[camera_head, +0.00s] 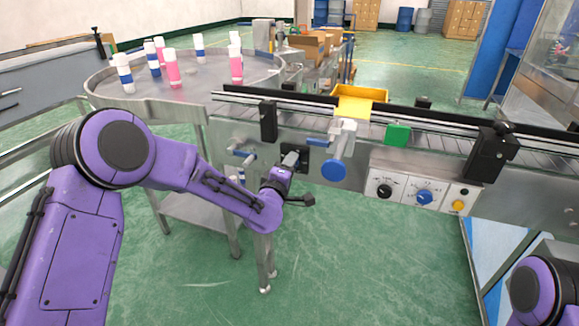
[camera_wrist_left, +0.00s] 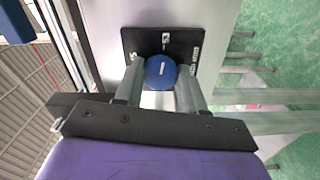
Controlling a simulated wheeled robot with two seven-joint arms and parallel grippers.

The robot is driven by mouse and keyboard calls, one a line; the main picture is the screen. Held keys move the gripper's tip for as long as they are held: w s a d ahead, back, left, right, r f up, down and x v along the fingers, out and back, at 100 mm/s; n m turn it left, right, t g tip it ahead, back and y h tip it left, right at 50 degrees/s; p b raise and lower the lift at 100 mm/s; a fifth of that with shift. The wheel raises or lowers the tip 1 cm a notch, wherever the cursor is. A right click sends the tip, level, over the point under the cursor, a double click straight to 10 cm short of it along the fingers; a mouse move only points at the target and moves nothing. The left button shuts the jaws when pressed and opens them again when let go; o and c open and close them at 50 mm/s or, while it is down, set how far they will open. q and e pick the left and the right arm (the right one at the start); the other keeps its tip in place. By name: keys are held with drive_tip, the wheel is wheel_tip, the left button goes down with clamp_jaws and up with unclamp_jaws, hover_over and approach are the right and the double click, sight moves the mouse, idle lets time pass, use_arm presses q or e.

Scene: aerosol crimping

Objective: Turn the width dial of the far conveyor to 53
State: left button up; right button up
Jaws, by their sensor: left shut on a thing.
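The width dial shows in the left wrist view as a round blue knob (camera_wrist_left: 161,72) with a small white mark on its face. It sits on a black plate (camera_wrist_left: 188,38) with white markings too small to read surely. My left gripper (camera_wrist_left: 160,88) is shut on this knob, one grey finger on each side. In the head view, my left gripper (camera_head: 291,160) is at the front side of the conveyor (camera_head: 240,133), at the black plate, and its fingers and wrist mostly hide the knob. My right gripper is out of view; only part of my right arm shows at the lower right.
A blue handwheel (camera_head: 334,170) sticks out just right of my left gripper. A control panel (camera_head: 405,191) with several knobs is farther right. A round table (camera_head: 190,78) with white, blue and pink cans stands at the back left. Green floor below is open.

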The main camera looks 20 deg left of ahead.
use_arm(q)
drive_tip(key=o, duration=1.1)
drive_tip(key=shift+c, duration=0.2)
drive_tip(key=shift+s, duration=0.1)
drive_tip(key=s+b, duration=0.1)
drive_tip(key=s, duration=0.9)
drive_tip(key=shift+s+a, duration=0.2)
